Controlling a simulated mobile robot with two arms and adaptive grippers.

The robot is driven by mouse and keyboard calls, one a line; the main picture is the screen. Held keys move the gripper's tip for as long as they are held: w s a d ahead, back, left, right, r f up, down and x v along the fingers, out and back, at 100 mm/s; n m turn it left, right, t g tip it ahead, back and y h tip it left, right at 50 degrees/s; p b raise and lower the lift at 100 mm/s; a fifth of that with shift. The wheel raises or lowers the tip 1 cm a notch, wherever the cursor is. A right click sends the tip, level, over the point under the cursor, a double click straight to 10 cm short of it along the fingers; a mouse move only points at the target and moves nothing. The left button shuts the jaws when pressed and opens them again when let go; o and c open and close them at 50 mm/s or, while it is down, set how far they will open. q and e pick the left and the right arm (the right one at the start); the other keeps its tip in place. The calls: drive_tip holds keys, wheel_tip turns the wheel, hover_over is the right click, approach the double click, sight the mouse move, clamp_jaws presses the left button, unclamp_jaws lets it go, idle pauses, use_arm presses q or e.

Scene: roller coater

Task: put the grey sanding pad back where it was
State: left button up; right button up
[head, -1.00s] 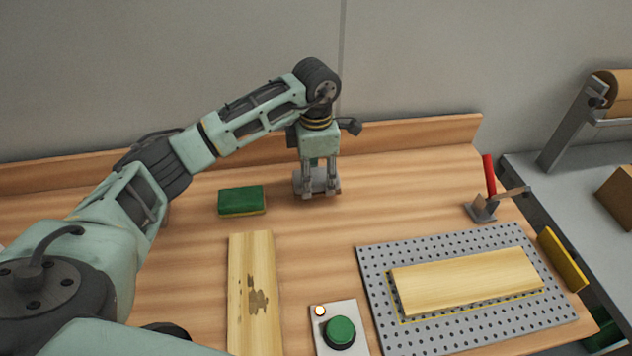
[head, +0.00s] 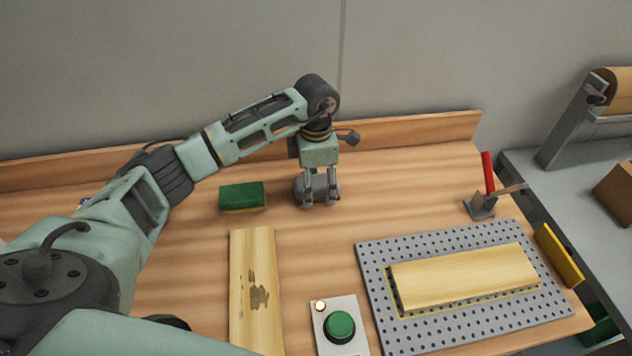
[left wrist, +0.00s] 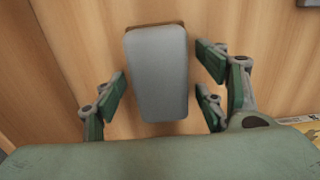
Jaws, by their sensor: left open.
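The grey sanding pad (head: 320,188) lies on the wooden bench toward the back, partly hidden behind my left gripper's fingers. In the left wrist view the pad (left wrist: 157,72) is a grey rounded block lying between the fingers and reaching out beyond them. My left gripper (head: 321,202) points down over the pad. In the left wrist view my left gripper (left wrist: 163,95) is open, with bench wood showing between the pad and the fingers on both sides. My right gripper is not in view.
A green and yellow sponge (head: 242,197) lies left of the pad. A stained board (head: 256,290), a green button box (head: 339,327) and a perforated plate (head: 375,265) with a plank (head: 465,277) lie nearer. A red-handled tool (head: 488,175) stands right. Bench around the pad is clear.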

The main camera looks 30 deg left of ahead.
sight(316, 181)
use_arm(q)
drive_tip(key=shift+r, duration=0.55)
wheel_tip(316, 181, up, 11)
drive_tip(key=b, duration=0.3)
drive_tip(key=shift+r, duration=0.15)
